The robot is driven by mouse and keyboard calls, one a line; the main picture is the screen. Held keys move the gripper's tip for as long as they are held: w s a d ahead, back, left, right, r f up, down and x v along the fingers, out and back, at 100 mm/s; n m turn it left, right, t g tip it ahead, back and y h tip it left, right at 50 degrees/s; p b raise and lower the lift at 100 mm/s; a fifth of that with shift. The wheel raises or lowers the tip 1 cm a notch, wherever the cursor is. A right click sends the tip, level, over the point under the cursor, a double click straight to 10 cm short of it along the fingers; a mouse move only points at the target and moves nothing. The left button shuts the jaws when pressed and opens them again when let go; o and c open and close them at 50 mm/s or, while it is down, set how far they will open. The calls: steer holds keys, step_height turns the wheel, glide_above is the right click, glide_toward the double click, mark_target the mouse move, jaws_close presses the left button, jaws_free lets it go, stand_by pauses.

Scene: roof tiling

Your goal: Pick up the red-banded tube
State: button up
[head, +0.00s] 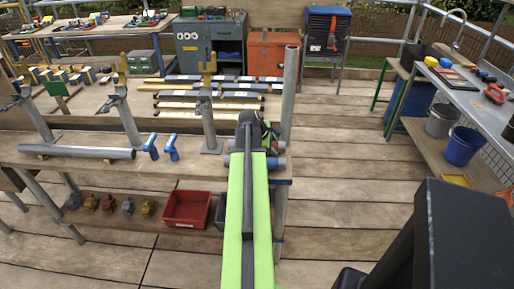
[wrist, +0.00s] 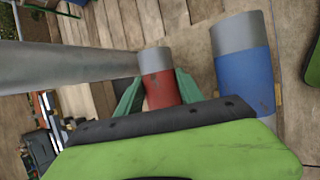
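The red-banded tube shows in the wrist view with a grey end and a red band (wrist: 160,88). My gripper (wrist: 159,92) has one green finger on each side of the red band. The fingers are very close to the tube, and I cannot tell whether they press on it. The tube's lower part is hidden behind my gripper body. In the head view my arm reaches the right end of the bench, and my gripper (head: 268,135) is partly hidden there. A blue-banded tube (wrist: 244,75) lies just right of the red one in the wrist view.
A grey upright post (head: 290,92) stands close beside my gripper at the bench end; it crosses the wrist view's left side (wrist: 65,66). The bench (head: 80,169) also holds a long grey pipe (head: 78,152) and blue-handled tools (head: 171,148). Bare decking lies right.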

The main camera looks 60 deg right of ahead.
jaws_close()
steer(key=shift+r, duration=0.1)
